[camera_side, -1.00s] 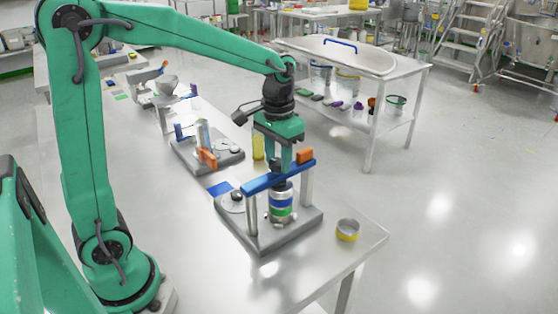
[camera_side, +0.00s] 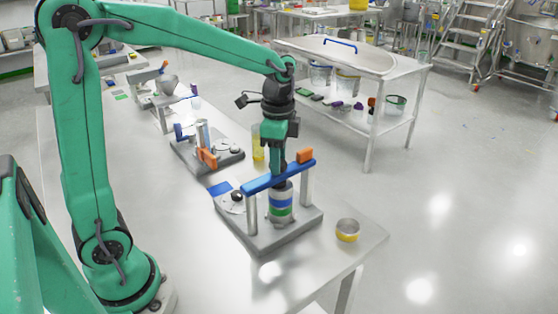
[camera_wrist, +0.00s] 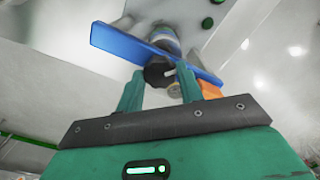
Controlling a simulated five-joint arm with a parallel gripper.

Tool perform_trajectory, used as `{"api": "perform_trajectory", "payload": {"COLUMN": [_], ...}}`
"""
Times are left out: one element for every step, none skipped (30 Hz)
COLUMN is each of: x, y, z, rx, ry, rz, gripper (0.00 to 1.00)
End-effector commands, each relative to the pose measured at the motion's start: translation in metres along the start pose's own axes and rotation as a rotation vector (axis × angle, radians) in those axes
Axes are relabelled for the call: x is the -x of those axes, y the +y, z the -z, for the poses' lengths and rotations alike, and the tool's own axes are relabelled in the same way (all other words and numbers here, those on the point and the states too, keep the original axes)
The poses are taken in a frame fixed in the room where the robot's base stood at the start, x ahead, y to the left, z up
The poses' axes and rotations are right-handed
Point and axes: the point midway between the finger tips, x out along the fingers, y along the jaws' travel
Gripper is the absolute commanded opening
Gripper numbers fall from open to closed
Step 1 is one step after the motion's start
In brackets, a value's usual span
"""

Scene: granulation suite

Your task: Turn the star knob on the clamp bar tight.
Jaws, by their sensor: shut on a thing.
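The blue clamp bar (camera_side: 256,184) lies across two grey posts above a banded canister (camera_side: 281,203); an orange block (camera_side: 305,156) is at its right end. My gripper (camera_side: 279,170) points down over the middle of the bar, shut on the knob there, which is mostly hidden in the side view. In the wrist view the dark star knob (camera_wrist: 156,74) sits between the two green fingers of my gripper (camera_wrist: 160,77), with the blue bar (camera_wrist: 118,44) behind it. How tightly the bar presses on the canister cannot be told.
The grey base plate (camera_side: 262,243) carries the posts. A shallow tin (camera_side: 347,230) stands at its right near the table corner. A second fixture (camera_side: 185,155) and a yellow bottle (camera_side: 257,146) stand behind. The front table surface is clear.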

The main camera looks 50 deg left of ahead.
Motion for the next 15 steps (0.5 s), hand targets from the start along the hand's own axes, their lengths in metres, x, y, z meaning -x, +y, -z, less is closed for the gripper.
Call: {"api": "perform_trajectory", "payload": {"x": [0.002,0.0021,0.0021,0.0021,0.0021,0.0021,0.0021,0.0021,0.0021,0.0021,0.0022,0.0022,0.0022,0.0022,0.0022], "y": [-0.0002,-0.0002,-0.0002,-0.0002,-0.0002,-0.0001,-0.0001,-0.0001,-0.0001,-0.0001,-0.0001,-0.0001,0.0,0.0,0.0], "z": [0.0003,0.0003,0.0003,0.0003,0.0004,0.0004,0.0004,0.0004,0.0004,0.0004,0.0004,0.0004,0.0004,0.0003,0.0004], "rx": [-0.045,-0.074,-0.112,-0.141,-0.169,-0.207,-0.236,-0.264,-0.302,-0.331,-0.359,-0.397,-0.426,-0.454,-0.491], "ry": [0.002,0.002,0.002,0.002,0.002,0.002,0.002,0.002,0.002,0.002,0.002,0.002,0.002,0.002,0.002], "rz": [0.003,0.003,0.003,0.003,0.003,0.003,0.004,0.004,0.004,0.004,0.004,0.004,0.004,0.004,0.004], "gripper": [0.14,0.14,0.14,0.14,0.14,0.14,0.14,0.14,0.14,0.14,0.14,0.14,0.14,0.14,0.14]}}
